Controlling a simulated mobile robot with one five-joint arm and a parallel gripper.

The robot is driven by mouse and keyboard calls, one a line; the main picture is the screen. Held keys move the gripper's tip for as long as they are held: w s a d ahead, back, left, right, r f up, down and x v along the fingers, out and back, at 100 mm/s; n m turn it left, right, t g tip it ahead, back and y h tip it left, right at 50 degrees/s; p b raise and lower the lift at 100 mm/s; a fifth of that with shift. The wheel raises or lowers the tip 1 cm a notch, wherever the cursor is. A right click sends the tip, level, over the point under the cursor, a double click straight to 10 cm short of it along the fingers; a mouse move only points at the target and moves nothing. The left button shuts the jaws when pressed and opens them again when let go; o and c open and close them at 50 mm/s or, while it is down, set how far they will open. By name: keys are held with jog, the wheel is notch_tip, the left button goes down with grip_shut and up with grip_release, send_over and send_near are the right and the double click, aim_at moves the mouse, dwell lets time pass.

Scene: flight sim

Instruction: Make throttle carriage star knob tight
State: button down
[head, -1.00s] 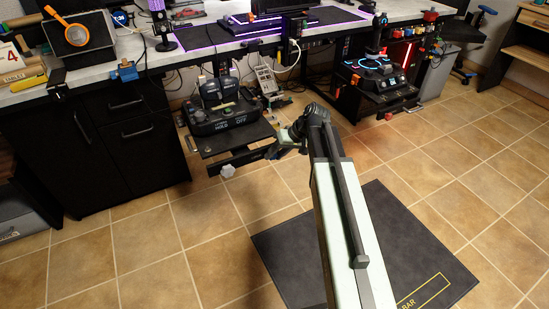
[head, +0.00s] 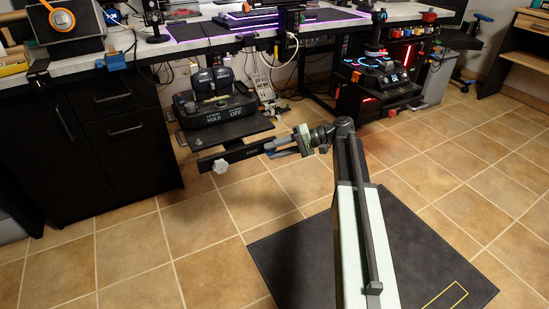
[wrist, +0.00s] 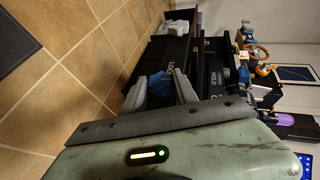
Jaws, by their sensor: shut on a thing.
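A pale shape (wrist: 180,27) far ahead there may be the knob.
The black drawer cabinet (head: 95,140) stands left of the throttle. The lit joystick unit (head: 380,75) stands to the right. The desk edge (head: 190,50) runs above. A dark floor mat (head: 300,265) lies under my arm, and the tiled floor in front is clear.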

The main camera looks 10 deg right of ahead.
jog(key=shift+a+y+b, duration=0.1)
jog(key=shift+y+b, duration=0.2)
jog(key=shift+b, duration=0.05)
dwell(0.3)
jog(key=c, duration=0.9)
grip_release()
jog(key=shift+c, duration=0.2)
jog(key=p+v, duration=0.2)
jog(key=v, duration=0.5)
jog(key=shift+d, duration=0.4)
jog(key=shift+s, duration=0.1)
